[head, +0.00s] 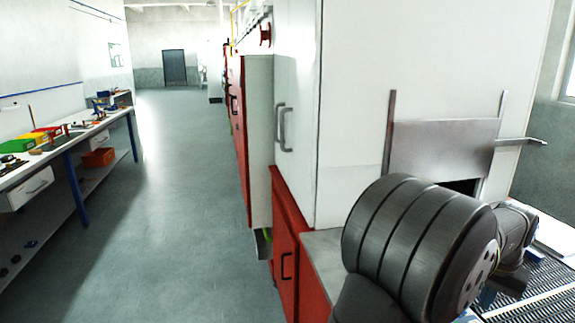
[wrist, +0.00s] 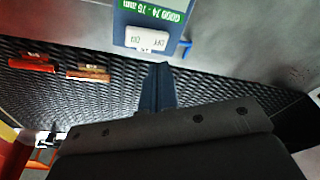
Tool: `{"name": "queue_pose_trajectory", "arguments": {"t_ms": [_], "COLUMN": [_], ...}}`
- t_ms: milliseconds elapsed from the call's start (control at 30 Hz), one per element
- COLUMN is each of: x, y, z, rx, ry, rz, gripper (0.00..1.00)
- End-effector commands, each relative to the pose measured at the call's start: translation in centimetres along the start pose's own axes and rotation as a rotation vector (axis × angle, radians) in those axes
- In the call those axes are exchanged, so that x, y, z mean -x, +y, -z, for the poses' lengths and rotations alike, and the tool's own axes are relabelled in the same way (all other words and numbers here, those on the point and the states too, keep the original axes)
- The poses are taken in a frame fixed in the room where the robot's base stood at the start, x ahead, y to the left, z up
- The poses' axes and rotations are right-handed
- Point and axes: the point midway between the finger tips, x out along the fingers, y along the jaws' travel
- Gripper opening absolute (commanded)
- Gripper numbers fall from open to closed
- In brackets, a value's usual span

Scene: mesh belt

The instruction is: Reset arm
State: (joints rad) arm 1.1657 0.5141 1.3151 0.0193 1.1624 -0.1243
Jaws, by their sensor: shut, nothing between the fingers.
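My gripper (wrist: 157,88) shows in the wrist view as two dark blue fingers side by side, shut with nothing between them. The fingers point toward a blue panel with a green label (wrist: 154,12) reading "GOOD 74 - 76 mm". A white tag (wrist: 147,38) is at the panel's edge close to the fingertips. The black mesh belt (wrist: 215,82) lies behind the fingers. In the head view my dark grey arm fills the lower right and the fingers are hidden.
A red piece (wrist: 31,63) and a brownish-orange piece (wrist: 88,73) lie on the belt. In the head view, a white cabinet with a metal shutter (head: 440,148) stands behind my arm. The mesh belt (head: 540,308) shows at lower right. A workbench (head: 62,152) stands left; the floor between is clear.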

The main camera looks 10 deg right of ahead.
Motion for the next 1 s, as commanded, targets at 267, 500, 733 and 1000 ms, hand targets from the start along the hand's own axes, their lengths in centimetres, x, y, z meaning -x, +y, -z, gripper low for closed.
{"name": "queue_pose_trajectory", "arguments": {"t_ms": [267, 500, 733, 1000], "x": [-1.8, -3.4, 1.2, 4.3], "y": [0.0, 0.0, 0.0, 0.6], "z": [-0.4, -0.5, 0.2, 0.4], "rx": [0.0, 0.0, 0.0, 0.105], "ry": [-0.006, 0.004, 0.003, -0.009], "rz": [0.001, -0.001, 0.0, 0.013], "gripper": [0.0, 0.0, 0.0, 0.0]}}
